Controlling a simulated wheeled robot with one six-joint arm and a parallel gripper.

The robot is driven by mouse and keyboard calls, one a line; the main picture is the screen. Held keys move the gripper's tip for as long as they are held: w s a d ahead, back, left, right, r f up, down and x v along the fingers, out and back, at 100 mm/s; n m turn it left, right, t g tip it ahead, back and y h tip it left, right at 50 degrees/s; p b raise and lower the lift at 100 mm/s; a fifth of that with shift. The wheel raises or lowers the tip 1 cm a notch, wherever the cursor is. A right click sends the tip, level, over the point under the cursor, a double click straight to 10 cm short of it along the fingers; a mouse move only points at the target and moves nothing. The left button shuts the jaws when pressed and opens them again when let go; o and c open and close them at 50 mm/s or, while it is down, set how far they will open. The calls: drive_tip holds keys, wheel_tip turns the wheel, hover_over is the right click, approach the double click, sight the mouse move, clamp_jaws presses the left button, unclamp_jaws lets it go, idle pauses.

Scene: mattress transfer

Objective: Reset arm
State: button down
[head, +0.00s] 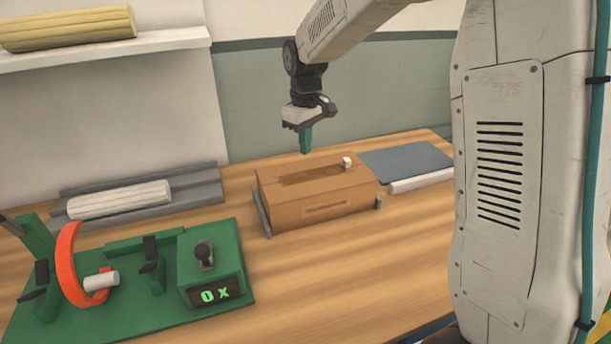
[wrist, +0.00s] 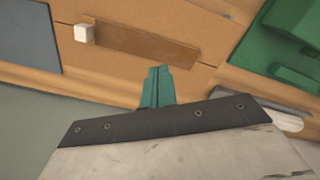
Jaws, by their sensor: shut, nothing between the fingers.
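My gripper (head: 306,141) hangs from my arm above the back edge of a cardboard box, with its teal fingers pointing down. The fingers are shut with nothing between them, and they also show in the wrist view (wrist: 156,86). The brown box (head: 318,200) sits on the wooden table, below and apart from the fingers. A long brown strip or slot runs along its top, with a small white cube (head: 346,163) at one end. The cube also shows in the wrist view (wrist: 84,34).
A green fixture (head: 130,250) with an orange ring (head: 70,262) and a "0 x" display stands front left. A white roll (head: 120,199) lies on a grey tray behind it. A blue-grey mat (head: 408,159) lies right of the box. A shelf (head: 110,49) holds a yellow roll (head: 68,28).

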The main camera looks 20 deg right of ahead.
drive_tip(key=shift+s+f+m, duration=0.2)
drive_tip(key=shift+s+m, duration=0.1)
drive_tip(key=shift+s, duration=0.05)
drive_tip(key=shift+m+g, duration=0.6)
drive_tip(key=shift+m, duration=0.1)
drive_tip(key=s, duration=0.5)
drive_tip(key=shift+s+d+f, duration=0.1)
drive_tip(key=shift+s+d, duration=0.15)
drive_tip(key=shift+s, duration=0.05)
drive_tip(key=s+d+r+m+t, duration=0.1)
drive_tip(key=s+r, duration=0.1)
drive_tip(key=s, duration=0.8)
drive_tip(key=s+r+m, duration=0.1)
drive_tip(key=s+r, duration=0.2)
drive_tip(key=s, duration=0.6)
drive_tip(key=s+d+r+m+t, duration=0.1)
drive_tip(key=s+r+m, duration=0.1)
drive_tip(key=s, duration=0.8)
drive_tip(key=shift+s+d+r+t, duration=0.3)
drive_tip(key=shift+s+r, duration=0.05)
drive_tip(key=shift+r, duration=0.1)
